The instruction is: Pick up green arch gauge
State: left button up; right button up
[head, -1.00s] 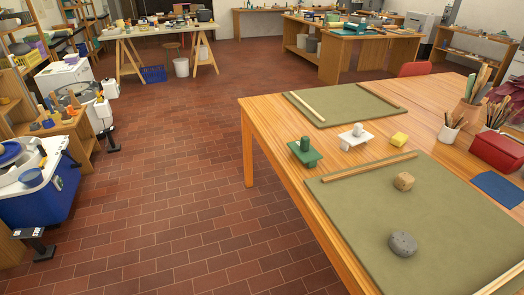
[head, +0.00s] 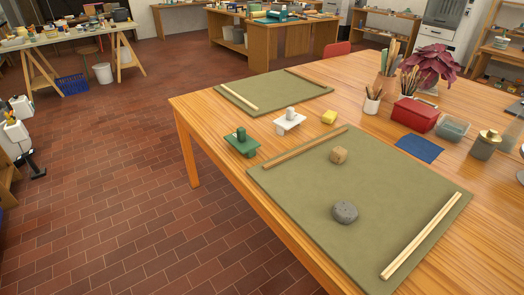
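The green arch gauge (head: 242,143) stands on the wooden table (head: 215,108) near its left edge. It has a flat green plate with a short dark green knob on top and a leg below. A white gauge of similar shape (head: 290,121) stands just to its right and a little farther back.
Brick floor left of the table is free.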

aim_at(243, 143)
jog(key=i+j+z, duration=0.1)
jog(key=i+j, duration=0.25)
jog(key=i, duration=0.25)
jog(key=i+j+z, duration=0.1)
jog(key=i+j, duration=0.3)
jog(key=i, duration=0.2)
jog(key=i+j, duration=0.45)
jog(key=i, duration=0.15)
jog(key=z, duration=0.05)
